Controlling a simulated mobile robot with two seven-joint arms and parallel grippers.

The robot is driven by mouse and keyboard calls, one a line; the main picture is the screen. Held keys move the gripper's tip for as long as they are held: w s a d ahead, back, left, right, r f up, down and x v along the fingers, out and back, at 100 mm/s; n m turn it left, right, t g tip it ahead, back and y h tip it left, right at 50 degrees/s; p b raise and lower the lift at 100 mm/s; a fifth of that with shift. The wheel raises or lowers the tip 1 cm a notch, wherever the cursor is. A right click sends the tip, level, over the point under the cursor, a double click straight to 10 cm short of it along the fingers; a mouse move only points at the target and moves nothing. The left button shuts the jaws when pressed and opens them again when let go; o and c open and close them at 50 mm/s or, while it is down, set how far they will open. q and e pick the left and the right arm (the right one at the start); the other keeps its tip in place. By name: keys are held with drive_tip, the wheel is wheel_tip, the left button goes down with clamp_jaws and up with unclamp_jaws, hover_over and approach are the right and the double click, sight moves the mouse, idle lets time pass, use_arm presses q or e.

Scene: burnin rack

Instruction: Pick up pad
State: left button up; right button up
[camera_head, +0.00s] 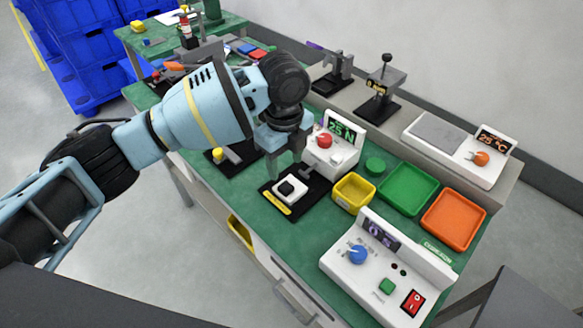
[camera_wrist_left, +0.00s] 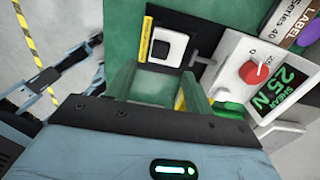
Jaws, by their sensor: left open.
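A small white square block with a dark square middle (camera_head: 291,188) sits on a black base plate (camera_head: 312,194) with a yellow strip, on the green bench. It looks like the pad, but no label confirms this. The block also shows in the left wrist view (camera_wrist_left: 168,46), beyond the fingers. My left gripper (camera_head: 285,160) is above and behind it in the head view, pointing down. Its two fingers are apart and empty in the left wrist view (camera_wrist_left: 158,82). The gripper does not touch the block as far as I can see. My right gripper is out of view.
A white 25 N shear tester (camera_head: 334,151) stands right beside the plate. Yellow (camera_head: 338,201), green (camera_head: 382,205) and orange (camera_head: 428,231) trays lie to the right. A white control box (camera_head: 340,265) stands in front. A 25 °C heater unit (camera_head: 478,177) is on the back shelf.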

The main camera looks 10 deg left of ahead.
sight(286, 187)
use_arm(q)
drive_tip(key=shift+w, duration=0.3)
drive_tip(key=shift+s+f, duration=0.2)
drive_tip(key=shift+s, duration=0.1)
drive_tip(key=shift+f, duration=3.6)
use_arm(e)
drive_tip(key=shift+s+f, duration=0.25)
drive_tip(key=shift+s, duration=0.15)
use_arm(q)
drive_tip(key=shift+c, duration=0.3)
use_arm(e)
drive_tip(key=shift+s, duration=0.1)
use_arm(q)
drive_tip(key=c, duration=1)
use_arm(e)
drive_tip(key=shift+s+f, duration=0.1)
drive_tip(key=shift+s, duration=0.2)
